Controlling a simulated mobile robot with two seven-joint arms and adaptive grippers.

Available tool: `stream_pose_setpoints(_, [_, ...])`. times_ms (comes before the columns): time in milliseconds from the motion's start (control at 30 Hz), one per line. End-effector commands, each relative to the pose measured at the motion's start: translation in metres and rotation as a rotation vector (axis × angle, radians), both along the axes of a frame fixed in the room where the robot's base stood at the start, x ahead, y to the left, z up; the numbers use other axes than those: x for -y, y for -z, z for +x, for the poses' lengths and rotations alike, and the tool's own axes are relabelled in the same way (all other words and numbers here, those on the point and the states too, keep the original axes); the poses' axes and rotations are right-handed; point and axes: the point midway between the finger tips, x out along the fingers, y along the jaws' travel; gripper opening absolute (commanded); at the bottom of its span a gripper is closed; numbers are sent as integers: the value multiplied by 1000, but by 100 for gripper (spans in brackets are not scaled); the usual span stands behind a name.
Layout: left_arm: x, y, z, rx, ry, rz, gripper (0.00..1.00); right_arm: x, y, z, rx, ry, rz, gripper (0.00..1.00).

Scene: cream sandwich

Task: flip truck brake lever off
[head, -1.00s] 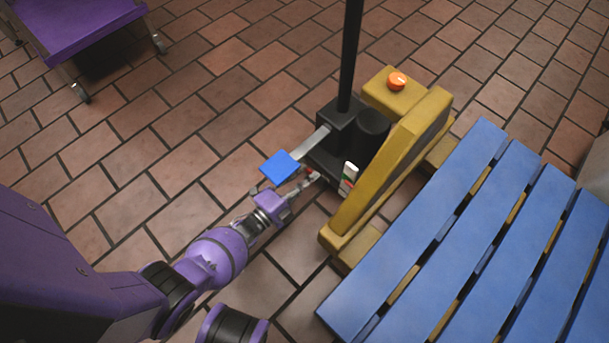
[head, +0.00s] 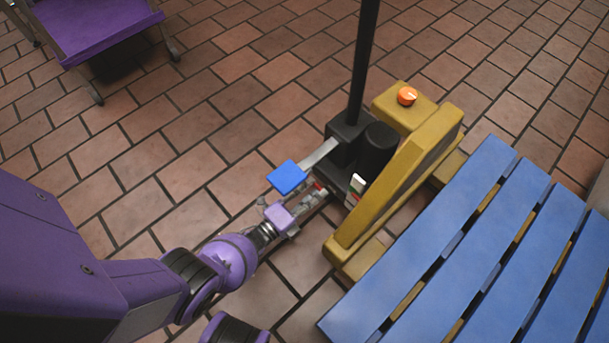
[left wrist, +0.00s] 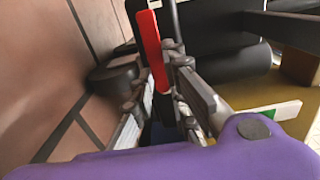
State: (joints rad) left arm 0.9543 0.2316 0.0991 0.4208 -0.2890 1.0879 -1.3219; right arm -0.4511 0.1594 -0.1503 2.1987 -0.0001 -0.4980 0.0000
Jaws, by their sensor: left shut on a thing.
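The pallet truck has a yellow body (head: 400,185), a black pump base and an upright black handle bar (head: 362,70). Its brake lever (left wrist: 151,48) is a thin red bar, seen clearly in the left wrist view; only a small bit of red shows in the head view, at the fingertips. My left gripper (head: 320,191) is low beside the black base, just right of the blue pedal (head: 287,178). In the left wrist view its fingers (left wrist: 158,90) are shut on the red lever's lower part, and the lever's upper end sticks out beyond them. My right gripper is not in view.
A slatted blue pallet (head: 450,250) lies right of the truck. An orange knob (head: 407,96) sits on the yellow body. A purple cart (head: 95,30) stands at the upper left. The brick tile floor (head: 200,130) between cart and truck is clear.

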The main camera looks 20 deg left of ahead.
Motion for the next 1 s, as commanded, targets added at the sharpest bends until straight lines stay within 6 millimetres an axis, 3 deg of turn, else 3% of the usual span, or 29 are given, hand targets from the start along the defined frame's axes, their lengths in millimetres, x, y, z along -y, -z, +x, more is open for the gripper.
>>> stream_pose_setpoints(100, [-2,1,0,-1,-2,5,0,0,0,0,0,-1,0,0])
stream_pose_setpoints(133, [-2,1,0,-2,-2,5,16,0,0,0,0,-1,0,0])
stream_pose_setpoints(267, [-1,0,0,-2,-2,4,33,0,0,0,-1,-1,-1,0])
stream_pose_setpoints(667, [-3,0,-4,0,-1,1,33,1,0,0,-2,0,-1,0])
stream_pose_setpoints(833, [-12,1,-27,-2,-1,2,33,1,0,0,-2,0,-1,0])
stream_pose_setpoints(1000, [-27,1,-64,-4,-2,3,33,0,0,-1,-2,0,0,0])
